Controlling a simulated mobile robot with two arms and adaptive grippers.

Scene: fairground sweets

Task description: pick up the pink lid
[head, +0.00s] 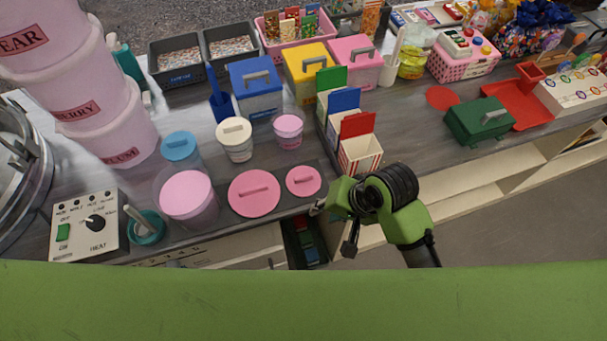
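Two round pink lids with bar handles lie flat on a dark mat near the counter's front edge: a large pink lid (254,210) and a smaller pink lid (303,188) to its right. A tub with a flat pink top (187,194) stands to their left. A pink box with a handled lid (355,50) stands farther back. My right gripper (318,208) is at the front edge of the counter, just in front of the small lid and apart from it. Its fingers are too small and foreshortened to tell open from shut. My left gripper is not in view.
Red, blue and green cartons (360,153) stand right behind the gripper. A cup with a cream lid (234,131), a blue-lidded cup (179,146) and a pink cup (288,131) stand behind the lids. A heat control box (85,240) is at left.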

